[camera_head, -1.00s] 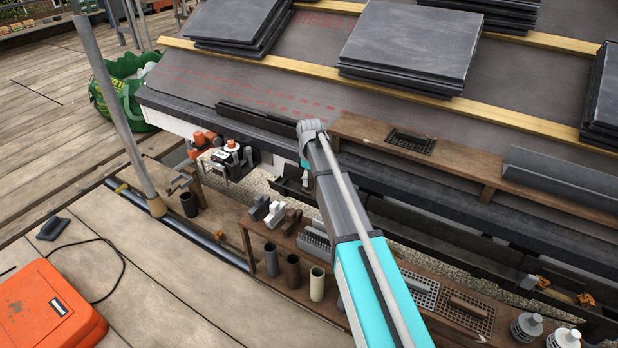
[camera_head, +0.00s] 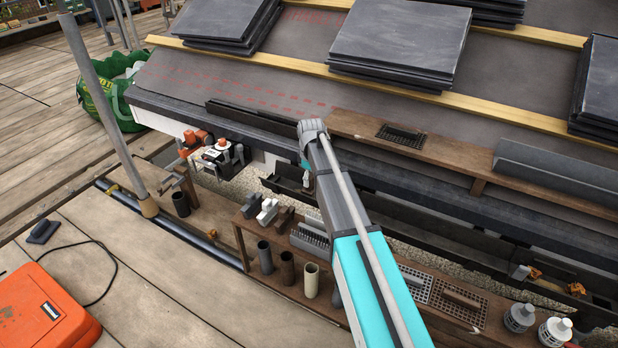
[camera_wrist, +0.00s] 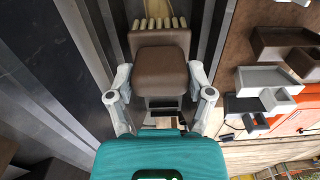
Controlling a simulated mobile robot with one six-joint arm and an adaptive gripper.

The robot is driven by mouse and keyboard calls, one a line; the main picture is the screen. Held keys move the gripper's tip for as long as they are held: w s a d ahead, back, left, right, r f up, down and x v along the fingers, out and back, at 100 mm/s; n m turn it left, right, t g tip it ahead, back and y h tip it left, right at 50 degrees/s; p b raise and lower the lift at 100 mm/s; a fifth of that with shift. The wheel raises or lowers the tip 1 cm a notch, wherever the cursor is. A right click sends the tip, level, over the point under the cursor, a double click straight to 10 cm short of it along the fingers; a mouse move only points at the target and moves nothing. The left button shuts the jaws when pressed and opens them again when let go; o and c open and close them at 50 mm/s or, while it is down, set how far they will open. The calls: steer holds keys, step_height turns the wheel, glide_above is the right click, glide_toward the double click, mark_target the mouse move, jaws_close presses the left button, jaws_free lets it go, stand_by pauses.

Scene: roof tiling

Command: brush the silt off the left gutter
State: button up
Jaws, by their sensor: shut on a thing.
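In the wrist view my gripper (camera_wrist: 160,82) is shut on a brush (camera_wrist: 160,72) with a brown body and pale bristles at its far end. A finger presses on each side of it. Dark long channels and edges run past the brush on both sides. In the head view a black gutter (camera_head: 284,186) runs along under the eave, below the dark roof edge. My wrist hangs over the eave there, and my arm hides the gripper and brush. I cannot make out silt, or whether the bristles touch the gutter.
A wooden shelf (camera_head: 460,165) with a brush-like block (camera_head: 401,136) lies along the eave. A low bench (camera_head: 245,225) holds pipe pieces and grates. Brown leaves (camera_head: 577,289) lie in the gutter at right. Slate stacks (camera_head: 400,45), an orange case (camera_head: 45,310) and a pole (camera_head: 105,100) stand nearby.

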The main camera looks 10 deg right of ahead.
steer(key=shift+s+d, duration=0.1)
steer(key=shift+s+d, duration=0.5)
steer(key=shift+d, duration=0.15)
steer(key=shift+s+d, duration=0.45)
steer(key=shift+d, duration=0.2)
steer(key=shift+s+d+f, duration=0.1)
steer(key=shift+s+d, duration=1)
steer(key=shift+d, duration=0.3)
steer(key=shift+w+a, duration=0.1)
steer(key=shift+w+a, duration=0.5)
steer(key=shift+a, duration=0.2)
steer(key=shift+w+a, duration=0.5)
steer(key=shift+a, duration=0.15)
steer(key=shift+w+a, duration=1.05)
steer(key=shift+a, duration=0.3)
